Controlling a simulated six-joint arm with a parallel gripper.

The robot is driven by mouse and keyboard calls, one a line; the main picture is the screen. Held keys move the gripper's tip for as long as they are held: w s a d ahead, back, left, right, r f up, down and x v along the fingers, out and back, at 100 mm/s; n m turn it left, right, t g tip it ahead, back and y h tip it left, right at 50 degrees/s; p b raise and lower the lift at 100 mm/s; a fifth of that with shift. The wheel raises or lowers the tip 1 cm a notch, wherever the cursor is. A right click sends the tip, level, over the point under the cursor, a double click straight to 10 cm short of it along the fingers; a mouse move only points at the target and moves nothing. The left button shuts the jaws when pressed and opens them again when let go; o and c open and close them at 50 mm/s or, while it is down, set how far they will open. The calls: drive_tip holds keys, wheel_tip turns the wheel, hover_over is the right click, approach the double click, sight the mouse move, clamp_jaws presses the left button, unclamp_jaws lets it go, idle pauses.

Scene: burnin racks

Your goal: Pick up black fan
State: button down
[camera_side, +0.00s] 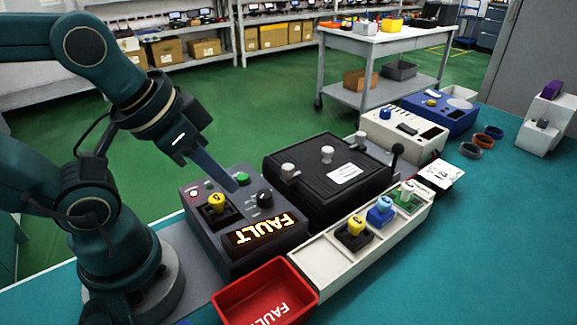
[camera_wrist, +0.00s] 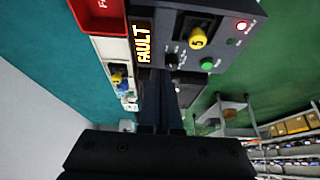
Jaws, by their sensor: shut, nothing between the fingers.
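No piece is plainly labelled a fan. A black square piece with a yellow numbered knob (camera_side: 217,203) sits in the recess of the grey box lit FAULT (camera_side: 232,258); the knob also shows in the wrist view (camera_wrist: 197,38). A similar black piece with a yellow knob (camera_side: 354,232) stands upright in the white tray (camera_side: 318,262), beside blue and green pieces. I cannot tell which is the fan. My gripper (camera_side: 232,186) is shut and empty, pointing down above the box near its green button and black dial. In the wrist view its fingers (camera_wrist: 160,82) are together.
A red bin (camera_side: 228,299) stands in front of the box. A large black lidded case (camera_side: 330,190) is close to the right of my gripper. A cream unit (camera_side: 400,133) and blue unit (camera_side: 440,115) stand behind.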

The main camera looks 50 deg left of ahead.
drive_tip(key=c, duration=0.5)
unclamp_jaws()
drive_tip(key=g, duration=0.5)
hover_over(216, 197)
drive_tip(key=shift+d+f+m, duration=0.3)
drive_tip(key=shift+d+f, duration=0.15)
drive_tip(key=shift+f, duration=0.2)
drive_tip(key=shift+a+f, duration=0.2)
drive_tip(key=shift+a, duration=0.1)
drive_tip(key=shift+a+f+g, duration=0.1)
drive_tip(key=shift+f+g, duration=0.2)
drive_tip(key=shift+f, duration=2.35)
